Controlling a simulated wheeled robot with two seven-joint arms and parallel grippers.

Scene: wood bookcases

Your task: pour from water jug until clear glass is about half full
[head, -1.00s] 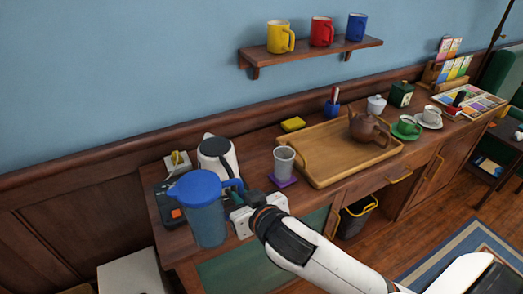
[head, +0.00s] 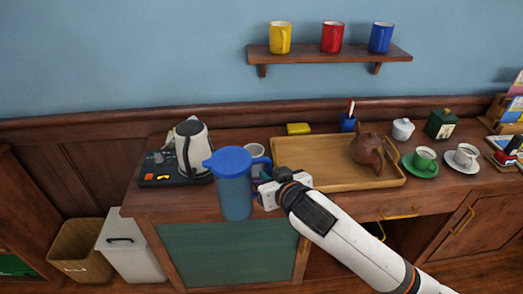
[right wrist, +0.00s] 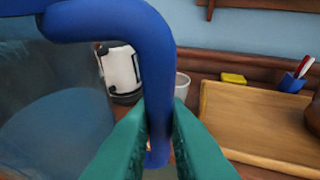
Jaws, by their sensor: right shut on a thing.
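The water jug (head: 235,195) is a translucent blue pitcher with a blue lid and handle. It stands upright in front of the desk's near edge in the head view. My right gripper (head: 270,181) is shut on the jug's handle, which runs between its green fingers in the right wrist view (right wrist: 158,130). The clear glass (head: 254,151) is behind the jug, its lower part hidden by the jug and handle. Its rim and side also show in the right wrist view (right wrist: 182,86). I cannot see how full it is. My left gripper is not in view.
A wooden tray (head: 310,175) with a brown teapot (head: 367,150) lies to the right. A yellow sponge (head: 298,129) is behind. A shelf (head: 330,54) holds mugs above.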

